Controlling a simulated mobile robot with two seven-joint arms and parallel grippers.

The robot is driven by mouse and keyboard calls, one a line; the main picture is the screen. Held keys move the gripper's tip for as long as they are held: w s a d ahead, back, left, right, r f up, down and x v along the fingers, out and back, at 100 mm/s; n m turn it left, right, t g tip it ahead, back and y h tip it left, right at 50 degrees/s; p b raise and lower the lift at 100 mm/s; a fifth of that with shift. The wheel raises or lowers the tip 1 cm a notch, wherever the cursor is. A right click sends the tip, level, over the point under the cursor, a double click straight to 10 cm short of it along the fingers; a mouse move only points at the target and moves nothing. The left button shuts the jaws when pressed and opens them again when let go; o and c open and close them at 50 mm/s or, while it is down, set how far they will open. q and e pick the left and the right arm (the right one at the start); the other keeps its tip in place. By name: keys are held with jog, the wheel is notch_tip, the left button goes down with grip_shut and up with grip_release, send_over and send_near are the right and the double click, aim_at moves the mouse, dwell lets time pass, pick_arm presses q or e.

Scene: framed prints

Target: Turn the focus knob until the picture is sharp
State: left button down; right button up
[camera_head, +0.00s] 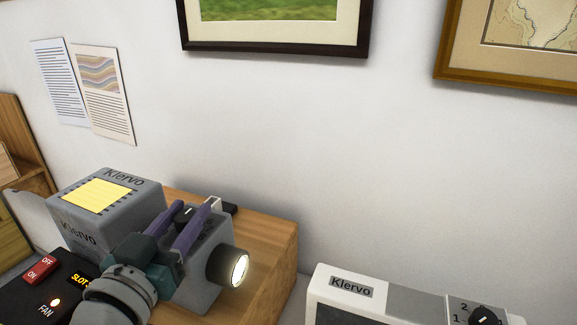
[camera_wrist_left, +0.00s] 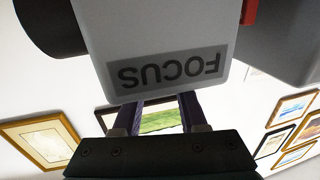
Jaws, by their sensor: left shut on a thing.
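The grey projector (camera_head: 205,262) stands on a wooden stand, its round lens (camera_head: 240,268) lit and facing right. My left gripper (camera_head: 200,205) reaches over it from the lower left, its two purple fingers shut on a dark knob (camera_head: 184,213) on top, taken to be the focus knob. The fingers cover much of it. In the left wrist view, the housing with an upside-down FOCUS label (camera_wrist_left: 171,70) fills the upper middle, and the fingers (camera_wrist_left: 168,112) pass behind it; the knob is hidden there. No projected picture shows. My right gripper is not in view.
The wooden stand (camera_head: 272,243) backs toward the white wall. A black panel with a red switch (camera_head: 41,270) is at the lower left. A white Klervo unit with a dial (camera_head: 482,315) is at the lower right. Framed prints (camera_head: 275,50) hang above.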

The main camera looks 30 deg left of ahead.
pick_arm(q)
jog(key=shift+n+g+y, duration=0.5)
jog(key=shift+n+y, duration=0.3)
jog(key=shift+y, duration=0.6)
jog(key=shift+c, duration=2.2)
grip_release()
